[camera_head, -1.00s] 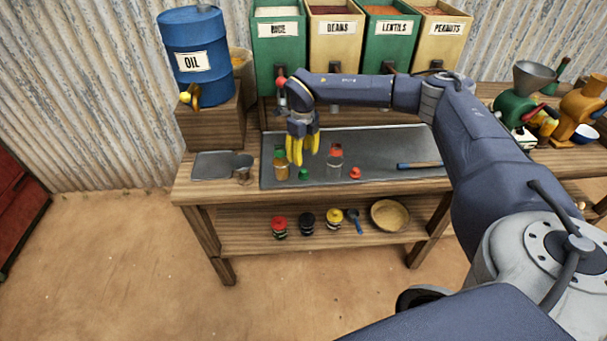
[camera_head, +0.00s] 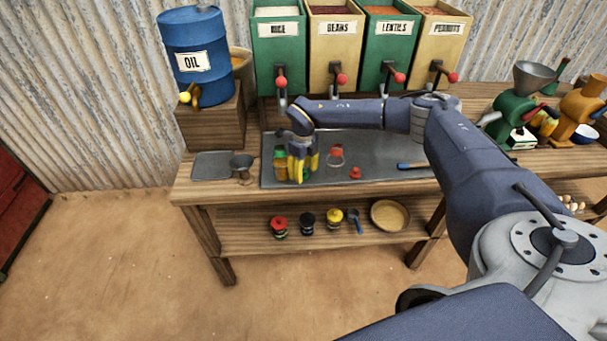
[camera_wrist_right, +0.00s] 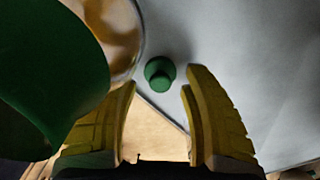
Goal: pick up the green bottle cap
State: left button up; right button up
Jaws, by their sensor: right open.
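The green bottle cap (camera_wrist_right: 160,74) stands on the grey metal tray in the right wrist view, just beyond the gap between my yellow fingertips. My left gripper is not in view.
A clear bottle with a red top (camera_head: 336,157) and a loose red cap (camera_head: 355,173) are right of the gripper. A blue-handled tool (camera_head: 415,166) lies farther right. Dispensers with red-knobbed levers (camera_head: 338,80) line the back.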

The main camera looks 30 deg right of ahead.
aim_at(303, 170)
grip_shut()
dwell(0.4)
notch_tip(303, 170, up, 9)
jog(key=shift+w+f, duration=0.1)
jog(key=shift+f, duration=0.05)
jog(key=w+a+r, duration=0.4)
jog(key=a+r, duration=0.2)
jog(key=r, duration=0.6)
jog(key=shift+w+a+f, duration=0.1)
jog(key=shift+f, duration=2.9)
